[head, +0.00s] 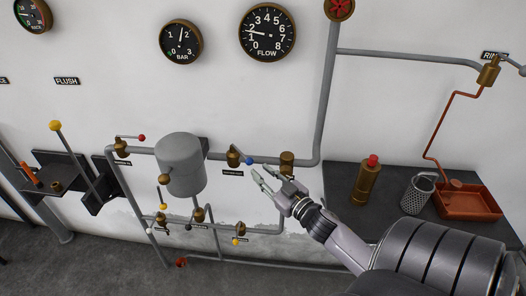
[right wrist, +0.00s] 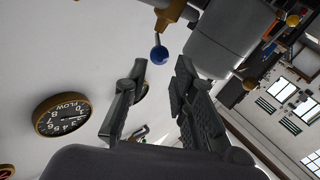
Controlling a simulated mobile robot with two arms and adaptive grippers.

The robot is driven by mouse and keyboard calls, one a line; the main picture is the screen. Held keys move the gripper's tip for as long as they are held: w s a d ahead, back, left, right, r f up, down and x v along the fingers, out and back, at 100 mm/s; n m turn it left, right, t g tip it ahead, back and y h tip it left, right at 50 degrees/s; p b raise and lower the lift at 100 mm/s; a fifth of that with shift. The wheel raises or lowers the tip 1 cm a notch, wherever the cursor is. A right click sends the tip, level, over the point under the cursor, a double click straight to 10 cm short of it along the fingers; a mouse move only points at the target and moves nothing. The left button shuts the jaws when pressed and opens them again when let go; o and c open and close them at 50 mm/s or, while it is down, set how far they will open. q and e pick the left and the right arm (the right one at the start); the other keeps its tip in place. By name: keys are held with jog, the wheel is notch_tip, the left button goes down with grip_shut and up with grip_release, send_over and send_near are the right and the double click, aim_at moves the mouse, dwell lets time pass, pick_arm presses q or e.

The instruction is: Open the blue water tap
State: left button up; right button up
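The blue water tap is a brass valve (head: 234,157) on the grey pipe right of the tank, with a short lever ending in a blue ball knob (head: 249,161). In the right wrist view the blue knob (right wrist: 159,55) shows just beyond and between the fingertips, apart from them. My right gripper (head: 272,178) is open and empty, a little right of and below the knob in the head view. Its two fingers also show spread in the right wrist view (right wrist: 158,78). My left gripper is in neither view.
A grey tank (head: 181,164) stands left of the tap, with several smaller valves on pipes below. A brass fitting (head: 287,160) sits close behind my right gripper.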

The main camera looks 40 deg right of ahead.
jog(key=shift+s+n+b, duration=0.3)
jog(key=shift+s+n, duration=0.05)
jog(key=shift+n, duration=0.45)
jog(key=shift+c, duration=0.7)
jog(key=s+n, duration=0.1)
jog(key=n, duration=0.1)
jog(key=s+n+y+b, duration=0.1)
jog(key=n, duration=0.1)
jog(key=a+n+t+b, duration=0.1)
jog(key=n, duration=0.2)
jog(key=shift+s+a+f+y, duration=0.1)
jog(key=shift+s+y, duration=0.3)
jog(key=shift+c, duration=1.3)
jog(key=s+n+y, duration=0.1)
jog(key=n, duration=0.2)
jog(key=s+a+n+y+b, duration=0.1)
jog(key=n, duration=0.2)
jog(key=s+a+f+n+y, duration=0.1)
jog(key=s+n, duration=0.1)
jog(key=n, duration=0.2)
jog(key=shift+a+g+b, duration=0.1)
jog(key=shift+g+b, duration=0.2)
jog(key=shift+b, duration=0.1)
grip_shut()
jog(key=w+r+n+p, duration=0.1)
jog(key=w+p, duration=0.3)
jog(key=w, duration=0.6)
jog(key=shift+w+d+n+y, duration=0.3)
jog(key=shift+w+d+n, duration=0.1)
jog(key=shift+n, duration=0.3)
